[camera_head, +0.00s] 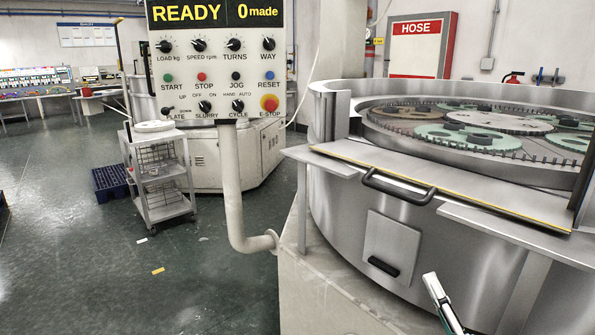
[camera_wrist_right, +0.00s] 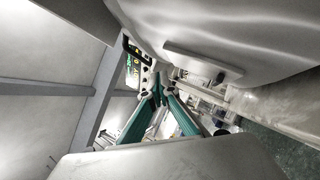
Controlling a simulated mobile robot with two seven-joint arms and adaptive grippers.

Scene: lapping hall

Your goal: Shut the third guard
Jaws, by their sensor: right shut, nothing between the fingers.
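The lapping machine (camera_head: 350,205) stands at the right, a round steel tub with an opening in its front wall. A flat steel guard panel (camera_head: 440,180) with a yellow front edge lies low across this opening, between two upright posts. A black bar handle (camera_head: 398,187) is fixed to its front. I cannot tell whether this is the third guard. My right gripper (camera_head: 431,277) is below and right of the handle, apart from it, in front of the tub wall. Its fingers are together and empty in the wrist view (camera_wrist_right: 158,88). My left gripper is not in view.
Toothed discs (camera_head: 465,137) lie inside the tub. A small hatch (camera_head: 392,240) with a black grip is below the guard. The control panel (camera_head: 215,65) stands left on a bent post (camera_head: 230,190). A trolley (camera_head: 160,180) is farther left. Open floor (camera_head: 90,270) lies at the left.

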